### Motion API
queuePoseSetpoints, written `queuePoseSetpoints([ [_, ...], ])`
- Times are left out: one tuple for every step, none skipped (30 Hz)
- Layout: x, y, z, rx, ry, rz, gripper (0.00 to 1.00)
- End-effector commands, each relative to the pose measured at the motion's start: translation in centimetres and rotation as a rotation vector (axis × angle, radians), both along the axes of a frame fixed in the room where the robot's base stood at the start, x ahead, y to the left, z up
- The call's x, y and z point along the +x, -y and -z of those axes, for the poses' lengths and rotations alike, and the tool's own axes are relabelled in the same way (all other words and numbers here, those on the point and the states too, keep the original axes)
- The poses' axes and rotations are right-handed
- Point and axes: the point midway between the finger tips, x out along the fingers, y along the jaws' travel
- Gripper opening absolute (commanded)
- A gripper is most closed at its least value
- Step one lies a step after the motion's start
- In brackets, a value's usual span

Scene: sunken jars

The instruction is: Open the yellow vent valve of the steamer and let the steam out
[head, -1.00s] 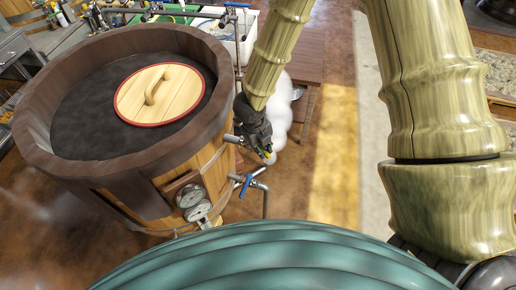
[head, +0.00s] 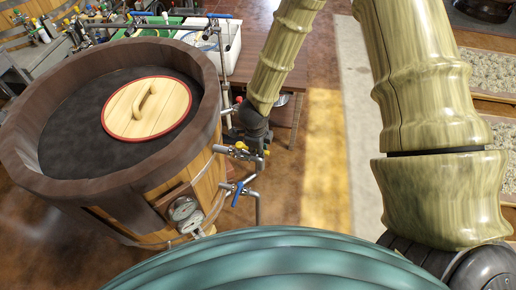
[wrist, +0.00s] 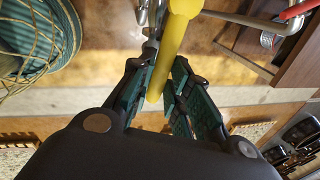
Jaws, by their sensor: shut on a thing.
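The steamer is a large wooden tub (head: 210,185) with a dark top and a round, red-rimmed wooden lid (head: 150,110). The yellow vent valve (head: 241,147) sits on a metal pipe at the tub's right side. In the wrist view its yellow lever (wrist: 173,50) runs down between my two fingers. My gripper (head: 255,145), dark with green finger pads, is shut on this lever; it also shows in the wrist view (wrist: 158,92). In the head view my gripper partly hides the valve. No steam cloud shows at the valve.
A blue-handled valve (head: 237,194) and two gauges (head: 184,210) sit below the yellow valve. A red-tipped fitting (head: 238,100) is just above it. A wooden table (head: 262,66) stands behind. Open floor (head: 290,190) lies to the right.

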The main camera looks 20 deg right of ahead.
Motion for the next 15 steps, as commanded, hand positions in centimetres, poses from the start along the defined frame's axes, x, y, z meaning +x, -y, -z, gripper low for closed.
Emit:
queuePoseSetpoints([
  [-0.03, 0.12, 0.01, -0.002, 0.000, -0.002, 0.00],
  [-0.02, 0.13, 0.02, -0.002, 0.000, -0.003, 0.00],
  [-0.01, 0.13, 0.03, -0.002, 0.000, -0.004, 0.00],
  [-0.01, 0.13, 0.03, -0.002, 0.000, -0.004, 0.00],
  [-0.01, 0.13, 0.03, -0.002, 0.000, -0.004, 0.00],
  [-0.01, 0.13, 0.03, -0.002, 0.000, -0.004, 0.00],
  [-0.01, 0.13, 0.03, -0.002, 0.000, -0.003, 0.00],
  [-0.01, 0.13, 0.03, -0.002, 0.000, -0.003, 0.00],
  [-0.01, 0.13, 0.03, -0.002, 0.000, -0.003, 0.00],
  [0.00, 0.14, 0.02, -0.002, 0.000, -0.003, 0.00],
  [-0.01, 0.13, 0.03, -0.003, -0.001, -0.003, 0.00],
  [0.00, 0.14, 0.02, -0.003, -0.001, -0.003, 0.22],
  [-0.01, 0.13, 0.03, -0.003, -0.001, -0.003, 0.27],
  [0.00, 0.13, 0.03, -0.002, 0.000, -0.003, 0.33],
  [0.01, 0.11, 0.03, -0.002, 0.000, -0.003, 0.40],
])
